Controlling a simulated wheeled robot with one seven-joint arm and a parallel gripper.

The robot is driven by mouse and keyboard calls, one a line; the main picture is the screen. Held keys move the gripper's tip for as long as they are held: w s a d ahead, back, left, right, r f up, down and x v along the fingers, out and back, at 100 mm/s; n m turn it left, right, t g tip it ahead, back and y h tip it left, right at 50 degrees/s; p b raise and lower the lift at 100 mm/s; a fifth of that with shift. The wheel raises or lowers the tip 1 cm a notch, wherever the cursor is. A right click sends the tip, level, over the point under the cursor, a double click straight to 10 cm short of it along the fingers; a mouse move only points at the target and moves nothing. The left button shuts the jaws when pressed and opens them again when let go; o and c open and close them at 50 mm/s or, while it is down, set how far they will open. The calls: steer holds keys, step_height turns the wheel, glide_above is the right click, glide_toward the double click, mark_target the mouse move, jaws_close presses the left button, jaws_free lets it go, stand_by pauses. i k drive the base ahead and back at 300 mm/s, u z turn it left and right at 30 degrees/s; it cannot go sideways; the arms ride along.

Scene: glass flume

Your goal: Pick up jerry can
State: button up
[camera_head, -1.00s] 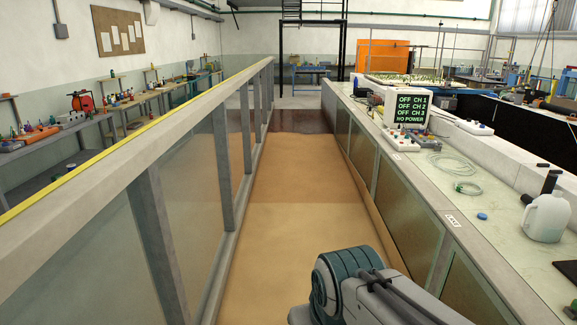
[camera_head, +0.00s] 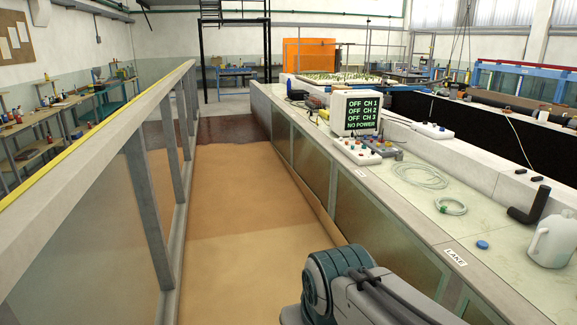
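A white jerry can (camera_head: 553,240) stands on the pale bench top at the right edge of the view. Its right side is cut off by the picture edge. A blue round cap (camera_head: 482,245) lies on the bench to its left. My arm shows at the bottom centre, over the channel floor and left of the bench. My gripper is outside the view, so I cannot see its fingers.
The long bench (camera_head: 515,287) runs along the right, with a monitor (camera_head: 354,112), a control box (camera_head: 358,150), coiled tubing (camera_head: 420,175) and a black elbow pipe (camera_head: 529,205). A glass-walled barrier (camera_head: 120,140) lines the left. The sandy channel floor (camera_head: 240,220) between is clear.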

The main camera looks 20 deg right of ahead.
mark_target(553, 243)
steer(key=z, duration=0.65)
steer(key=i, duration=1.2)
steer(key=z, duration=1.9)
steer(key=i, duration=1.2)
steer(key=z, duration=0.5)
